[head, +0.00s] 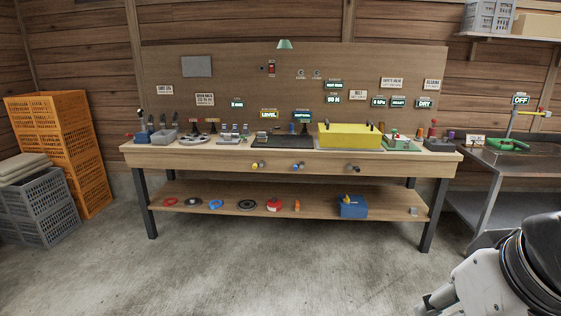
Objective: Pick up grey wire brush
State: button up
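I cannot make out a grey wire brush for certain at this size. The wooden workbench (295,160) stands across the middle of the head view, with many small items on its top and lower shelf. A small grey item (413,211) lies at the right end of the lower shelf, too small to identify. Several grey items, including a grey tray (163,138), stand at the left of the bench top. Part of my white arm shows at the bottom right, away from the bench; my gripper does not show.
A yellow box (350,136) sits on the bench top and a blue box (353,207) on the lower shelf. Orange crates (75,140) and grey crates (40,210) stand at left. A metal table (510,172) is at right. The concrete floor before the bench is clear.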

aim_at(262, 137)
jog(key=i+l, duration=0.15)
jog(key=i, duration=3.4)
jog(key=i+u, duration=0.3)
jog(key=i, duration=0.3)
jog(key=i+l+u, duration=0.3)
jog(key=i, duration=0.3)
